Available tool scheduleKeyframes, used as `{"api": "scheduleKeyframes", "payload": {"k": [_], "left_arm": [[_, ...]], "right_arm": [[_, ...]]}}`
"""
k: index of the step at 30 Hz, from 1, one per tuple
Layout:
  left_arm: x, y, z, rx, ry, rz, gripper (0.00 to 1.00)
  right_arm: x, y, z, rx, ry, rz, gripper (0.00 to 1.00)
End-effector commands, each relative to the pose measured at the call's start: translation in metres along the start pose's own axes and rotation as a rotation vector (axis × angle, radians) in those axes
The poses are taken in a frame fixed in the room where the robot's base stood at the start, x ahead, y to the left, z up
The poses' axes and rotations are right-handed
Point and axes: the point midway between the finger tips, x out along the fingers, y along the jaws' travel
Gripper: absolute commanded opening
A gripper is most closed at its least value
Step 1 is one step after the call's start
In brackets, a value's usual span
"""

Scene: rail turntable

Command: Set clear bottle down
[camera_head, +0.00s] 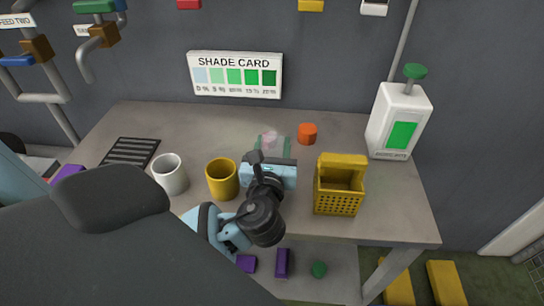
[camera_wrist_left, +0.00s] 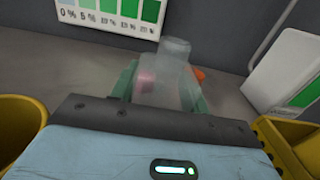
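The clear bottle (camera_wrist_left: 172,65) is see-through and stands about upright between the green fingers of my left gripper (camera_wrist_left: 163,90) in the left wrist view. The fingers lie close against both its sides, and the gripper looks shut on it. In the head view the bottle (camera_head: 270,139) is faint, above the middle of the grey table (camera_head: 230,122), with my left gripper (camera_head: 272,146) around it. I cannot tell whether its base touches the table. A pinkish patch shows through it. My right gripper is not in view.
An orange-red piece (camera_head: 307,133) sits just right of the bottle. A white cup (camera_head: 169,174), a yellow cup (camera_head: 222,180) and a yellow basket (camera_head: 338,190) stand nearer. A black grille (camera_head: 131,151) lies left; a white dispenser (camera_head: 397,122) stands right. The table's back left is clear.

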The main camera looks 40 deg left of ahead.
Motion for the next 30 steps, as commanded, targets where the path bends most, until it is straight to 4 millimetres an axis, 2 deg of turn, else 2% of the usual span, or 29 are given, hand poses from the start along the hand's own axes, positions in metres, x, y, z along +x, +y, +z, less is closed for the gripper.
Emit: {"api": "scheduleKeyframes", "payload": {"k": [1,3,5,14,19,22,23,30], "left_arm": [[0.0,0.0,0.0,0.0,0.0,0.0,0.3],[0.0,0.0,0.0,0.0,0.0,0.0,0.22],[0.0,0.0,0.0,0.0,0.0,0.0,0.19],[0.0,0.0,0.005,-0.002,-0.002,0.0,0.19],[0.0,0.0,0.022,-0.004,-0.004,0.001,0.19],[0.0,0.0,0.039,-0.007,-0.005,0.001,0.19],[-0.003,0.0,0.041,-0.005,-0.003,0.0,0.19],[-0.061,0.0,0.041,-0.005,0.005,-0.002,0.19]], "right_arm": [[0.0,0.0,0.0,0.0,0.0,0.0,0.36],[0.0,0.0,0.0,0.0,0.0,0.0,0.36],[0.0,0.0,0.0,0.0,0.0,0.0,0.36],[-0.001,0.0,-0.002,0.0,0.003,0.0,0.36],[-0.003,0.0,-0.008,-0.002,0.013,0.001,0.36],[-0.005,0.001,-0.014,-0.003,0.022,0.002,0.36],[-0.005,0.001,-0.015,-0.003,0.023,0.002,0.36],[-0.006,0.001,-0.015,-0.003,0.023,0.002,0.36]]}}
